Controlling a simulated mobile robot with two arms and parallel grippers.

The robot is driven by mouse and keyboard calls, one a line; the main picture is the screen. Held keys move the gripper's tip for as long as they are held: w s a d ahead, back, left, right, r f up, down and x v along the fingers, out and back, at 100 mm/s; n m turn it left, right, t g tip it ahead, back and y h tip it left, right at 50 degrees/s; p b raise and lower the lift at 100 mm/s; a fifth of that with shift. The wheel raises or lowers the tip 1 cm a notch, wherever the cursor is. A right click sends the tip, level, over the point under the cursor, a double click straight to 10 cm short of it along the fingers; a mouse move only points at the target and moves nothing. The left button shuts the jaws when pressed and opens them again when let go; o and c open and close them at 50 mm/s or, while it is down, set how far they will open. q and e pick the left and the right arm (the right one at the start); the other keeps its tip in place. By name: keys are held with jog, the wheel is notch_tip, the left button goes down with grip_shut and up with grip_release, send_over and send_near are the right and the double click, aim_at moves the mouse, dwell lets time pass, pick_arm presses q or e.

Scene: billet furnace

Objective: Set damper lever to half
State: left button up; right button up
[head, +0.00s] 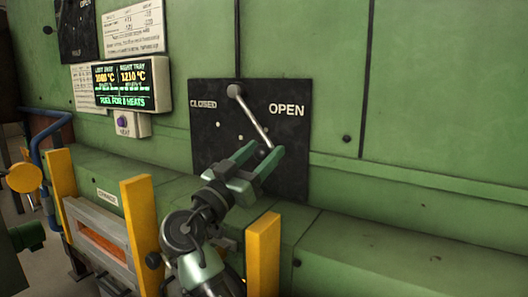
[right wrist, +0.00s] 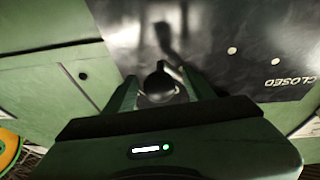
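The damper lever (head: 252,118) is a pale metal rod on a black plate (head: 208,150) marked CLOSED at left and OPEN at right. It runs from its pivot at the plate's top down and to the right, on the OPEN side. My right gripper (head: 265,151) is at the lever's lower end, fingers apart. In the right wrist view, a dark round knob (right wrist: 160,84) sits between the fingers of my right gripper (right wrist: 163,88), with a small gap visible on each side. My left gripper is not in view.
Yellow posts (head: 263,255) stand in front. A green ledge (head: 400,240) runs along the wall below the plate. The wall at right is clear.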

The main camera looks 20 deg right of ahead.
jog(key=c, duration=1)
jog(key=shift+r, duration=0.1)
grip_shut()
